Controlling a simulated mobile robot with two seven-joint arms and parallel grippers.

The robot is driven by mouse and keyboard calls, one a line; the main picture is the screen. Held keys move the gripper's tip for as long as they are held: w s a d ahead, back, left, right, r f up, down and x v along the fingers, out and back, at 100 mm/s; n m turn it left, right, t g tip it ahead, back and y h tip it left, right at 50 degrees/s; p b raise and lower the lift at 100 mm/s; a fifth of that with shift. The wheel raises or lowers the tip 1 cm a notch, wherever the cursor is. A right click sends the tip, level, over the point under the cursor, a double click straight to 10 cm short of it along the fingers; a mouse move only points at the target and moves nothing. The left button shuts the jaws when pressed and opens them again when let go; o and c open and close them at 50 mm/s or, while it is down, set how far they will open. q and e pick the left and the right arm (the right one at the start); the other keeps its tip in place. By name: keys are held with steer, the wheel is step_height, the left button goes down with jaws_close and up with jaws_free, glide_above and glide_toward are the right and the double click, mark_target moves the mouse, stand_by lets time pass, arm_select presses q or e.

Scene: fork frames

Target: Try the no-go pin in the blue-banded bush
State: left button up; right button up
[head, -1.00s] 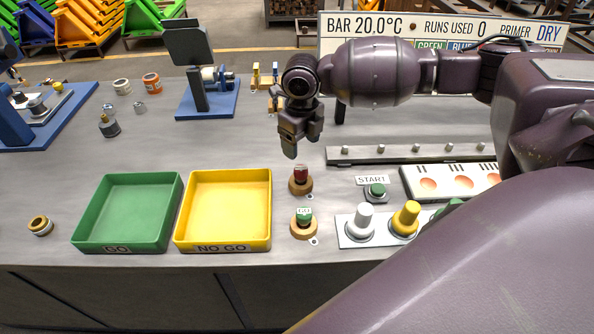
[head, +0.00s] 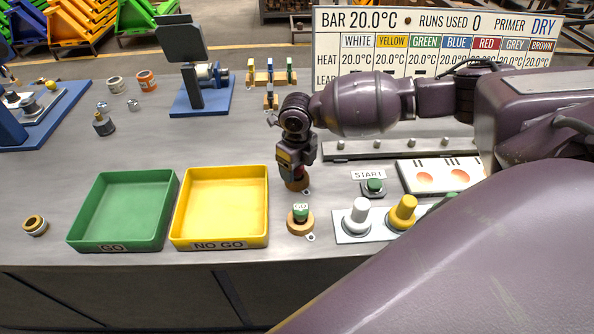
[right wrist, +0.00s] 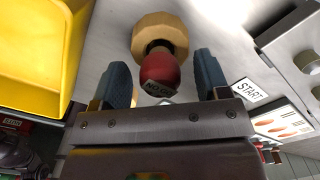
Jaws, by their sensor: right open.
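The no-go pin, a red-headed gauge with dark lettering (right wrist: 160,72), stands in a round tan base (right wrist: 160,33). In the head view my right gripper (head: 297,170) is right over it and hides most of it. In the right wrist view my right gripper (right wrist: 163,78) is open, with one blue-grey finger on each side of the red head and gaps between. The green-headed GO pin (head: 301,214) stands in its own base in front. Several bushes are on the bench: a pale one (head: 115,84), an orange-banded one (head: 146,80) and a brass-coloured one (head: 35,225). I cannot make out a blue band on any.
A green GO tray (head: 88,215) and a yellow NO GO tray (head: 182,212) lie left of the pins. White and yellow knobs (head: 403,211) and a START button (head: 374,187) stand to the right. A blue-based fixture (head: 208,102) stands behind.

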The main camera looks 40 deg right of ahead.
steer(key=shift+c, duration=0.2)
steer(key=shift+r, duration=0.1)
steer(key=c, duration=1)
steer(key=shift+c, duration=0.2)
